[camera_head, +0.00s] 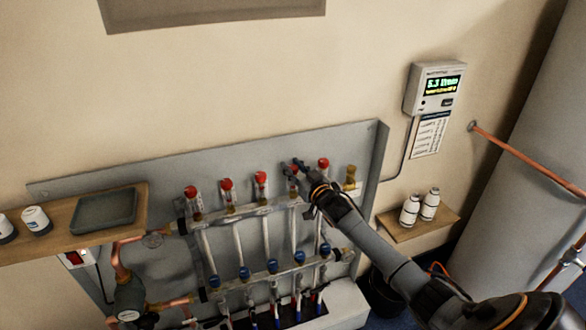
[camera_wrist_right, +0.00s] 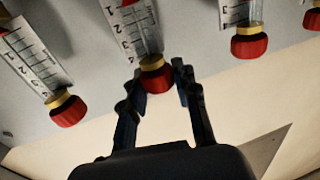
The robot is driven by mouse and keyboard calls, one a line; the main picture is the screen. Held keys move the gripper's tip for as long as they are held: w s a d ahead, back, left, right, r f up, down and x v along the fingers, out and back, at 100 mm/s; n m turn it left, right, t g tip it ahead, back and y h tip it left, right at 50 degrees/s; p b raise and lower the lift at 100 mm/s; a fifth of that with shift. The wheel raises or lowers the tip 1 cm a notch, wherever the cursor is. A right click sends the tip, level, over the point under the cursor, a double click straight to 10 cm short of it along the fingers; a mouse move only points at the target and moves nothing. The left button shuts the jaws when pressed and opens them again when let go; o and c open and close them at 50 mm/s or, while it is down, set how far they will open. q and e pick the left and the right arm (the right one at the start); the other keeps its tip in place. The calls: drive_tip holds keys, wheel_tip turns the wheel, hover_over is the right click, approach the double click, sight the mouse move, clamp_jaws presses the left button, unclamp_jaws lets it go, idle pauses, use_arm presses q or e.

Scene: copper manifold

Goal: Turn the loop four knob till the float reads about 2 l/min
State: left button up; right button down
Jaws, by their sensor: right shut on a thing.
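A row of red knobs tops the clear float tubes on the manifold. In the head view my right gripper (camera_head: 298,169) is at the fourth knob from the left, covering most of it. In the right wrist view my right gripper (camera_wrist_right: 160,90) has its two dark fingers on either side of a red knob (camera_wrist_right: 157,77) with a brass collar and is shut on it. The numbered float scale (camera_wrist_right: 135,30) shows beyond the knob; something red is at the picture's top edge, but its reading is unclear. My left gripper is not in view.
Neighbouring red knobs (camera_head: 261,176) and (camera_head: 323,163) stand close on either side. A wall display (camera_head: 444,85) seems to read 5.3, with its unit blurred. Blue caps (camera_head: 272,266) line the lower bar. White bottles (camera_head: 410,210) stand on a small shelf at right.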

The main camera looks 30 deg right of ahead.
drive_tip(key=n+y+b, duration=0.1)
drive_tip(key=y, duration=0.1)
drive_tip(key=n+y+b, duration=0.1)
drive_tip(key=y+b, duration=0.1)
drive_tip(key=shift+d+f+n, duration=0.15)
drive_tip(key=shift+d+n, duration=0.05)
drive_tip(key=shift+n, duration=0.2)
drive_tip(key=shift+a+n+g+y+b, duration=0.1)
drive_tip(key=shift+n+g+y+b, duration=0.7)
drive_tip(key=shift+n+y+b, duration=0.9)
drive_tip(key=shift+m+y+p, duration=0.35)
drive_tip(key=shift+m+y, duration=0.05)
drive_tip(key=shift+r, duration=0.2)
drive_tip(key=c, duration=1)
unclamp_jaws()
drive_tip(key=v, duration=1.2)
